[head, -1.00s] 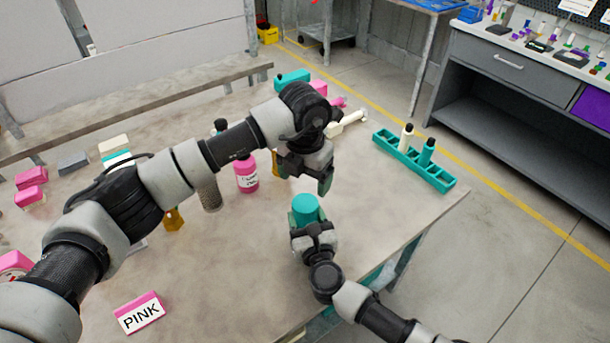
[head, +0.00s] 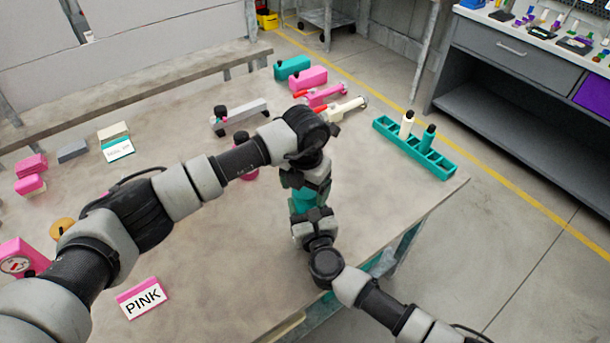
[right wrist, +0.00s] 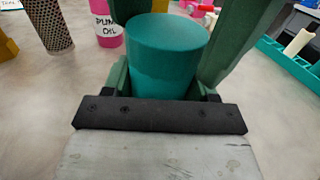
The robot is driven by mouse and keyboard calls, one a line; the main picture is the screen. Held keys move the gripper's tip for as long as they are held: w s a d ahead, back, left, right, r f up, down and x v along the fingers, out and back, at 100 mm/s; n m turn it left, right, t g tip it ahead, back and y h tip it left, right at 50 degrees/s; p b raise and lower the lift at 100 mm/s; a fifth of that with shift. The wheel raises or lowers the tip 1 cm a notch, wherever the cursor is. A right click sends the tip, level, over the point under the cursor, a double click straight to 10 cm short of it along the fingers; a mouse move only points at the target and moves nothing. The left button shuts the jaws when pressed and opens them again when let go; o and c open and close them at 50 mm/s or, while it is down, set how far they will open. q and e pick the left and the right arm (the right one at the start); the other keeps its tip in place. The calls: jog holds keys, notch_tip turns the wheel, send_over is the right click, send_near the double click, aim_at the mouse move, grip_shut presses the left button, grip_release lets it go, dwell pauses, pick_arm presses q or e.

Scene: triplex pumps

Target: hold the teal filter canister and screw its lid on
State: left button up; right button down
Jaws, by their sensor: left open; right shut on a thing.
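The teal filter canister (head: 304,198) stands upright over the table's right part, partly covered by my grippers. My right gripper (head: 312,216) is shut on it from the front; the right wrist view shows the canister (right wrist: 165,65) between its dark green fingers. My left gripper (head: 306,184) is directly above the canister, open. Its fingers reach down on both sides of the canister's top in the right wrist view. The canister's top looks smooth and flat; I cannot tell whether a separate lid sits on it.
A teal rack (head: 442,168) with two small bottles stands at the table's right edge. A pink pump oil bottle (right wrist: 108,28) is left of the canister. Pink and white tools lie behind. A PINK sign (head: 141,299) is at front left, with bare table around it.

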pick_arm(q)
jog(key=shift+f, duration=0.25)
jog(key=c, duration=0.9)
jog(key=o, duration=1.1)
notch_tip(320, 180, up, 12)
jog(key=shift+r, duration=0.1)
